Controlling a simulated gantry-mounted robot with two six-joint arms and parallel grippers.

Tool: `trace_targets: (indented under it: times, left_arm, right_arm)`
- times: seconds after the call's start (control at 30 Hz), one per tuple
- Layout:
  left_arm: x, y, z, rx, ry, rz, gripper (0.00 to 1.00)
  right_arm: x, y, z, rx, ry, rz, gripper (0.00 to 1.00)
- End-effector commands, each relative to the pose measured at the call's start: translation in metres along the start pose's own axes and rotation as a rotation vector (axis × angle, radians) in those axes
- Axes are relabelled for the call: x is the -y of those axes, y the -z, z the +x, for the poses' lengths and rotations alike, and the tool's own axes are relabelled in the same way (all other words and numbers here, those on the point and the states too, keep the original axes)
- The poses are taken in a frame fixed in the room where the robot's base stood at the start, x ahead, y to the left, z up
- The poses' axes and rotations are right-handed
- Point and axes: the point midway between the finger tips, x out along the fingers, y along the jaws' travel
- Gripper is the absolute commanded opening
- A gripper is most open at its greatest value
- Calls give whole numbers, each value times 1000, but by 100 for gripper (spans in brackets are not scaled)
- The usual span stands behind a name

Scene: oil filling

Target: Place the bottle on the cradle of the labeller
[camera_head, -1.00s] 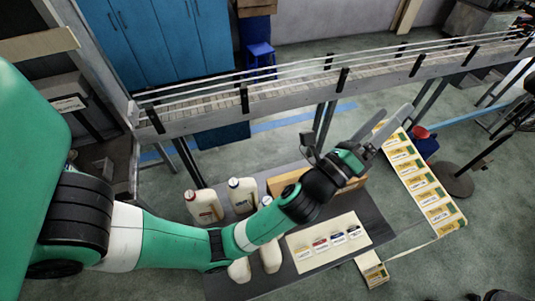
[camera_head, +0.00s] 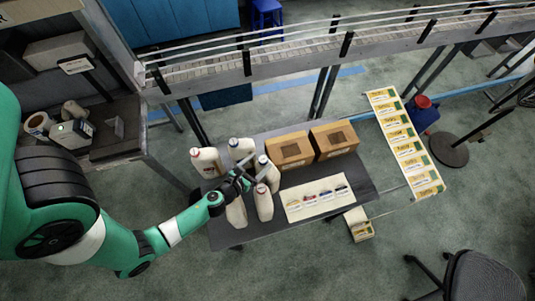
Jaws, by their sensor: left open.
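Several white bottles stand on the dark table; one is at the left (camera_head: 207,163), one at the back (camera_head: 241,150), one at the right (camera_head: 268,174), and two at the front (camera_head: 236,213) and (camera_head: 263,205). Which one the task means I cannot tell. My left gripper (camera_head: 266,170) is open, its fingers spread over the middle of the bottle group; contact with a bottle is unclear. A small grey device (camera_head: 72,135) with a green light, probably the labeller, stands on the left bench beside rolls. Its cradle is not clear. My right gripper is out of view.
Two cardboard boxes (camera_head: 290,149) and (camera_head: 334,139) stand behind a card (camera_head: 317,197) with coloured caps on the dark table (camera_head: 360,190). A conveyor (camera_head: 300,52) crosses the back. A yellow-and-white row of boxes (camera_head: 404,142) lies at the right.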

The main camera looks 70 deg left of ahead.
Motion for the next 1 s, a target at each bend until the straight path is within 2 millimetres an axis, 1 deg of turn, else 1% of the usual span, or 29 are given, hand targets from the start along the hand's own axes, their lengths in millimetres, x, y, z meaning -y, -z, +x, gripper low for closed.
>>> trace_targets:
  times: [0.03, 0.27, 0.4, 0.53, 0.63, 0.8, 0.97, 1.0]
  left_arm:
    - [0, 0, 6, 0, -1, -1, 81]
    - [0, 1, 16, 1, 0, -1, 81]
    - [1, 4, 40, 2, -1, -1, 81]
    - [1, 4, 59, 1, 0, 0, 81]
    - [1, 3, 63, 1, 0, 0, 81]
    - [1, 2, 63, 0, 1, 0, 81]
    - [1, 2, 62, 0, 0, 0, 52]
    - [1, 2, 62, 0, 0, 0, 45]
  right_arm:
    - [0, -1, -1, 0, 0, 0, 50]
    - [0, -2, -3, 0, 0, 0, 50]
    - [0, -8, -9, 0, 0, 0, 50]
    - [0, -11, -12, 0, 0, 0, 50]
    - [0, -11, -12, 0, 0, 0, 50]
    - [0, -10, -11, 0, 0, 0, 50]
    - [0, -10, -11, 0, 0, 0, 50]
    - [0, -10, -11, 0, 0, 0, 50]
